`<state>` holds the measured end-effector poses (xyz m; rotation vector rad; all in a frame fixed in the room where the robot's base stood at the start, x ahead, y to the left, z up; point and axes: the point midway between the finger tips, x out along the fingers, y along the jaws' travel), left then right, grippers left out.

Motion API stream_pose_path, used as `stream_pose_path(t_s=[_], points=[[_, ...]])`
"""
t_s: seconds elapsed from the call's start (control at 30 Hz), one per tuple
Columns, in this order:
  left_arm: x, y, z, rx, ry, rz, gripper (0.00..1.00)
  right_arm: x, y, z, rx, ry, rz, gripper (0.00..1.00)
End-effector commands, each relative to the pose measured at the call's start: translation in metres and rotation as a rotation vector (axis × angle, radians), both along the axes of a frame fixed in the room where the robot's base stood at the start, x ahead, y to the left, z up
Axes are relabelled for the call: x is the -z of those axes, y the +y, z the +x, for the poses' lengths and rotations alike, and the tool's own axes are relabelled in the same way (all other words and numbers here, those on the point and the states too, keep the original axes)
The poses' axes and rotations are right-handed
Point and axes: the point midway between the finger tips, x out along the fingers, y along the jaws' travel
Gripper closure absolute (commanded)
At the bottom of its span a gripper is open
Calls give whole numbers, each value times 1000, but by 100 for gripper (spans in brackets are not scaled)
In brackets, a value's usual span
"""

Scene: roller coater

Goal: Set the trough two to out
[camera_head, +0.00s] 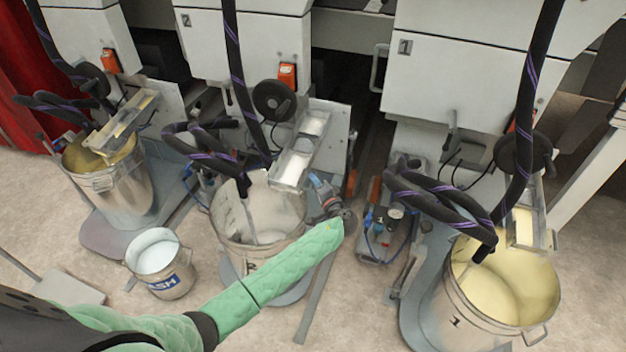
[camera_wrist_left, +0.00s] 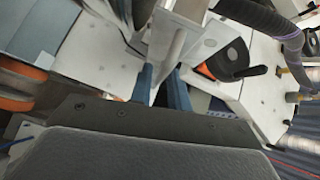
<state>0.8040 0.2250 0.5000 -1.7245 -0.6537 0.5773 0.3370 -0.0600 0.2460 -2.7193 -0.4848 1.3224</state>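Unit two, marked "2", stands at the middle back. Its trough (camera_head: 303,146) is a metal tray with whitish contents, sloping down over the rim of a silver bucket (camera_head: 232,222) of white liquid. My left arm, in a green sleeve, reaches up from the lower left. My left gripper (camera_head: 317,183) is just right of the trough's lower end. In the left wrist view, its two blue fingers (camera_wrist_left: 162,90) stand apart with a pale grey metal edge between or just beyond them. Whether they touch it cannot be told. My right gripper is out of view.
Unit 1 has its own trough (camera_head: 526,228) over a bucket of yellow liquid (camera_head: 505,285) at right. Another trough (camera_head: 122,125) sits at left. A small wash bucket (camera_head: 160,264) stands on the floor. Black hoses (camera_head: 236,80) hang near the middle trough.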

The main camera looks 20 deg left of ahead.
Motion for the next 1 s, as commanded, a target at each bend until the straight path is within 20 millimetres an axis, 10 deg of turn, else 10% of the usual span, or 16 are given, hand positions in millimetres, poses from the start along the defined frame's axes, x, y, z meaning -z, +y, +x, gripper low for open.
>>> stream_pose_path(t_s=[1.0], points=[[2, 10, 11, -17, 1, -2, 100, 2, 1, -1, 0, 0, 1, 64]])
